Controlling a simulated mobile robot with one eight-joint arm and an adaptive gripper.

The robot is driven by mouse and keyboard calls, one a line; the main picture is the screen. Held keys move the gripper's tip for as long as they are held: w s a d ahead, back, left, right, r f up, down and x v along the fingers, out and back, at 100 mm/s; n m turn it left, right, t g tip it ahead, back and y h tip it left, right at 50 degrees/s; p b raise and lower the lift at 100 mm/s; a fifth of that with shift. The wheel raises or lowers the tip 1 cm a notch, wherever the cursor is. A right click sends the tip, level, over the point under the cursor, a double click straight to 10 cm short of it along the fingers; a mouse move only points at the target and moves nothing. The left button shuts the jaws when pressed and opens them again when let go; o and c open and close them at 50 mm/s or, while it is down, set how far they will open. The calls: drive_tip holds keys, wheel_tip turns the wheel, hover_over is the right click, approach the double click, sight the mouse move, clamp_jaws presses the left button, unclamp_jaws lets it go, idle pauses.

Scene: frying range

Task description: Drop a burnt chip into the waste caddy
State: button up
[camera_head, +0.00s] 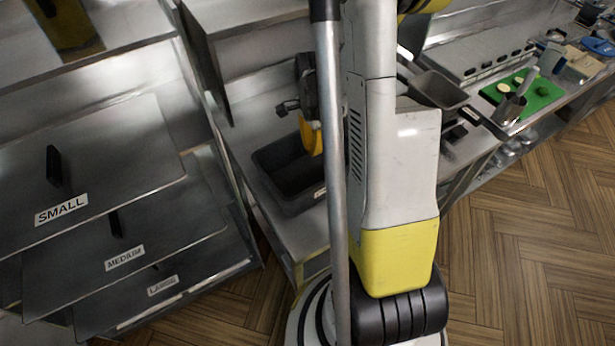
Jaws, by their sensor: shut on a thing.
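My gripper (307,112) shows as a dark shape left of the grey pole, partly hidden by the pole and my arm. It is shut on a yellow-orange thing (311,136) that hangs below it. I cannot tell from its colour or shape whether this is the burnt chip. The thing is over the right part of an open black tub (265,172), which looks like the waste caddy. The tub stands on a steel counter, with a small pale label on its front right. Its inside is dark and its right side is hidden.
Steel panels marked SMALL (90,172), MEDIUM (165,232) and LARGE (195,277) stand at the left. A grey metal pan (440,90) sits right of my arm. A green board (540,92) with food lies farther right. The wooden floor (530,240) at lower right is clear.

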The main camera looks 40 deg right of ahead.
drive_tip(key=shift+f, duration=0.15)
drive_tip(key=o, duration=0.8)
wheel_tip(320, 180, up, 12)
idle(0.4)
